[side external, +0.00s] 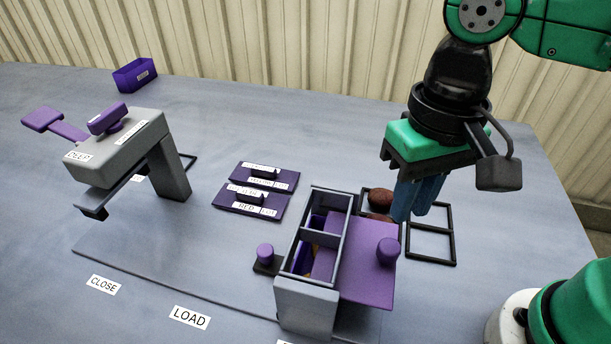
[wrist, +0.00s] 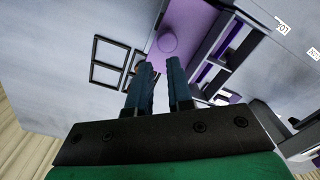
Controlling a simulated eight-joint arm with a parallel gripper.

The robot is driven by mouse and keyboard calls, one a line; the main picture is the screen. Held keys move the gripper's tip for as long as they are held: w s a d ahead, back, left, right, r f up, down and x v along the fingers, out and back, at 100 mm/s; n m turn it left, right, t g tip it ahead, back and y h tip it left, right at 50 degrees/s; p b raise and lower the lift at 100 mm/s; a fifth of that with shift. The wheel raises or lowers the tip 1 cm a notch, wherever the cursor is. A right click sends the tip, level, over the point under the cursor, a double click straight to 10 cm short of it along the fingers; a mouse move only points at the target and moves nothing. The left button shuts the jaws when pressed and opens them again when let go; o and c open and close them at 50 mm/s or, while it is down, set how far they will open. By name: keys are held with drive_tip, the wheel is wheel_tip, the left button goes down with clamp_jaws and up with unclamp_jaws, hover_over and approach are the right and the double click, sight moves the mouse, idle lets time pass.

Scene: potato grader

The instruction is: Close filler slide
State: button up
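The filler (side external: 333,245) is a grey open-topped box with compartments, at the front middle of the table. A flat purple slide (side external: 365,270) with a round purple knob (side external: 388,252) sticks out from its right side, so the slide is out. In the wrist view the slide (wrist: 190,22) and its knob (wrist: 168,42) show just beyond the fingertips. My gripper (side external: 408,214) points down behind and to the right of the knob. In the wrist view my gripper (wrist: 160,66) has a gap between its two blue fingers, with nothing held there.
Black square frames (side external: 432,234) lie under and behind my gripper, with a brown potato (side external: 380,197) in one. A grey press-like stand (side external: 125,145) with purple handles is at left. Purple labelled plates (side external: 250,198) lie mid-table; a purple bin (side external: 134,75) stands at the back.

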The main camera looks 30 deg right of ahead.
sight(371, 250)
drive_tip(key=d+m, duration=0.1)
drive_tip(key=m, duration=0.1)
drive_tip(key=d+r+m, duration=0.1)
drive_tip(key=m, duration=0.2)
drive_tip(key=d+r+m+y, duration=0.1)
drive_tip(key=d+m, duration=0.1)
drive_tip(key=m, duration=0.1)
drive_tip(key=shift+s+d, duration=0.1)
drive_tip(key=shift+s, duration=0.2)
clamp_jaws()
drive_tip(key=s+d+r+m+y, duration=0.15)
drive_tip(key=d+m, duration=0.25)
drive_tip(key=m, duration=0.7)
drive_tip(key=w+a+f, duration=0.1)
drive_tip(key=a+f, duration=0.5)
drive_tip(key=f, duration=0.3)
drive_tip(key=shift+a+f+t, duration=0.15)
drive_tip(key=shift+f+t, duration=0.05)
drive_tip(key=shift+t, duration=0.2)
drive_tip(key=shift+w, duration=0.1)
drive_tip(key=shift+w+a, duration=1.2)
drive_tip(key=shift+a, duration=0.05)
